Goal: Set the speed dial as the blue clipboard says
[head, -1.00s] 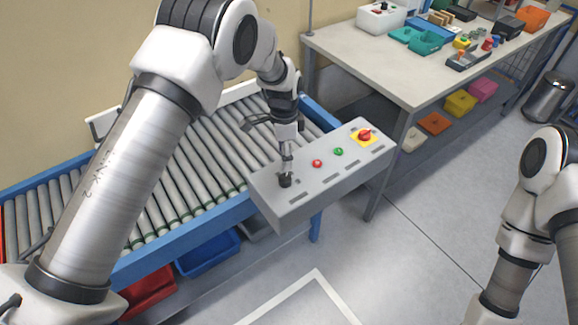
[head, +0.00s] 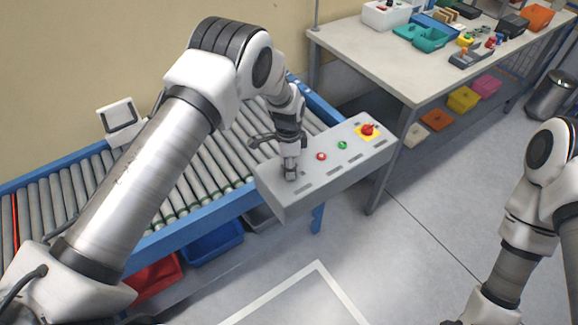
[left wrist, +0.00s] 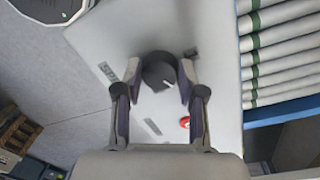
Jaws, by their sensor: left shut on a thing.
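The grey control panel (head: 330,165) stands at the front edge of the roller conveyor. The speed dial (left wrist: 158,68), a dark round knob with a white pointer line, sits near one end of the panel. In the left wrist view its pointer is toward the lower right. My left gripper (head: 290,174) points down at the dial and is shut on it, a finger on each side. In the head view the gripper hides most of the dial. My right gripper is out of view; only its arm shows at the right. I cannot make out a blue clipboard.
The panel also carries a red button (head: 321,156), a green button (head: 343,145) and a red emergency stop (head: 367,129) on yellow. The conveyor (head: 180,185) lies behind. A worktable (head: 400,70) with trays and parts stands at the back right. Floor in front is clear.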

